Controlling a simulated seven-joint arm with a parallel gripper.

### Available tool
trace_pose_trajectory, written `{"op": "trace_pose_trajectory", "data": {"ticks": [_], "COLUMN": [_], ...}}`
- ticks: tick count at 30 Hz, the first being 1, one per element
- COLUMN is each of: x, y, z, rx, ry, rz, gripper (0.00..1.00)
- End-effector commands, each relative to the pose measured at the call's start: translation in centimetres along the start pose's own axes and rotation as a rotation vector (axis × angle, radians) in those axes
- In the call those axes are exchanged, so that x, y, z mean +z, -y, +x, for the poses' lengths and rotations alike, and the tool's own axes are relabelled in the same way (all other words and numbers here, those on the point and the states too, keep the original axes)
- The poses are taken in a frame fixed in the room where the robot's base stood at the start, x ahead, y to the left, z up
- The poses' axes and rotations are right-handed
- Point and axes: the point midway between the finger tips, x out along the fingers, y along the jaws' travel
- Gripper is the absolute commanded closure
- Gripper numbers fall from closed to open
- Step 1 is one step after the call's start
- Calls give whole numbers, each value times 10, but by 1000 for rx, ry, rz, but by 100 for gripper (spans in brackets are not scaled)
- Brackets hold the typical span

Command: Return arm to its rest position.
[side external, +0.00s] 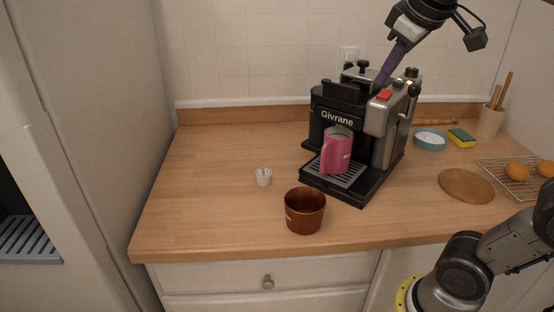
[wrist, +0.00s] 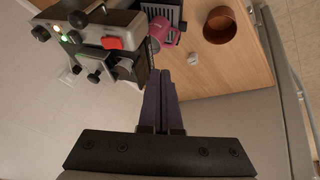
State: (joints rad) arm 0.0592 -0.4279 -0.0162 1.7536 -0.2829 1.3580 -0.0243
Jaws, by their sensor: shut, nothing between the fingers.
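My gripper (side external: 389,66) is shut and empty, with its purple fingers pointing down over the top right part of the coffee machine (side external: 338,110). I cannot tell if the fingertips touch the machine. In the wrist view the closed fingers of my gripper (wrist: 164,78) lie together beside the machine, which shows at the upper left (wrist: 100,28).
A pink mug (side external: 337,150) stands on the machine's drip tray. A blue bowl (side external: 430,140), a sponge (side external: 461,138) and a rack with oranges (side external: 517,171) are at right. The left counter is clear.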

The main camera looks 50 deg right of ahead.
Motion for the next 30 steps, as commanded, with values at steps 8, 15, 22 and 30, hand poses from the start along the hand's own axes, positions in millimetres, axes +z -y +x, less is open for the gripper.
{"op": "trace_pose_trajectory", "data": {"ticks": [8, 15, 22, 30], "x": [96, 150, 148, 148], "y": [69, 109, 117, 117], "z": [55, 100, 109, 108], "rx": [-179, -280, -305, -303], "ry": [-18, -2, -30, -30], "rz": [-28, 7, 36, 35], "gripper": [100, 100, 100, 100]}}
